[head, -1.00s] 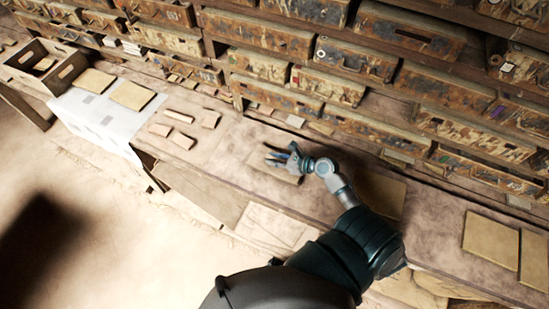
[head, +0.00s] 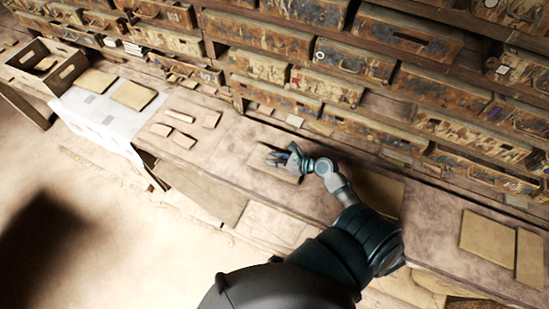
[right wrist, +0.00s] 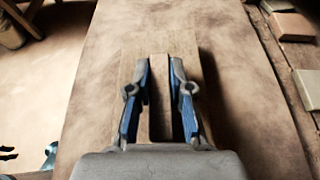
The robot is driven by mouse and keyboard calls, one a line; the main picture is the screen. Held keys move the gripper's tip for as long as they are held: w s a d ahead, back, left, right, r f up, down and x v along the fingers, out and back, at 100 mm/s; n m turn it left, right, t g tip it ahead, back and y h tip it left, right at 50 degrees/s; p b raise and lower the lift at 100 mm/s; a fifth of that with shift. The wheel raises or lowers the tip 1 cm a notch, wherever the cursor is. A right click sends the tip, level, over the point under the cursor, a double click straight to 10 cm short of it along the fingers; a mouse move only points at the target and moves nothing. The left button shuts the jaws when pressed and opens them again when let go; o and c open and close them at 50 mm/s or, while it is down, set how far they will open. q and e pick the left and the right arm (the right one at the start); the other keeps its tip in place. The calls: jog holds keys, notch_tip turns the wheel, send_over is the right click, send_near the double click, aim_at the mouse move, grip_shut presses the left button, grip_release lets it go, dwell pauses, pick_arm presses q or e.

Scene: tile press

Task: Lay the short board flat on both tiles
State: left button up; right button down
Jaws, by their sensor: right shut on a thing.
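My right gripper (right wrist: 160,100) is shut on a narrow upright wooden strip, which stands on a flat wooden board (right wrist: 132,60) in the right wrist view. In the head view the board (head: 262,165) lies at the middle of the bench, partly hidden by my right gripper (head: 285,157). I cannot tell which two are the task's. A bluish-grey shape at the lower left of the wrist view may be my left gripper (right wrist: 50,155); its state is unclear.
Two tan slabs, one (head: 95,81) and another (head: 133,94), lie on a white sheet (head: 100,118) at the left, beside a wooden crate (head: 68,72). Two boards (head: 488,238) (head: 529,258) lie at the right. Drawers (head: 390,115) line the back. Bare bench separates my gripper from the tiles.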

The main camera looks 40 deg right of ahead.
jog(key=shift+p, duration=0.3)
jog(key=shift+f, duration=0.15)
dwell(0.4)
jog(key=c, duration=1)
grip_release()
jog(key=shift+o, duration=0.2)
jog(key=shift+s, duration=0.1)
jog(key=v, duration=1.1)
jog(key=shift+s+d, duration=0.25)
jog(key=shift+s, duration=0.05)
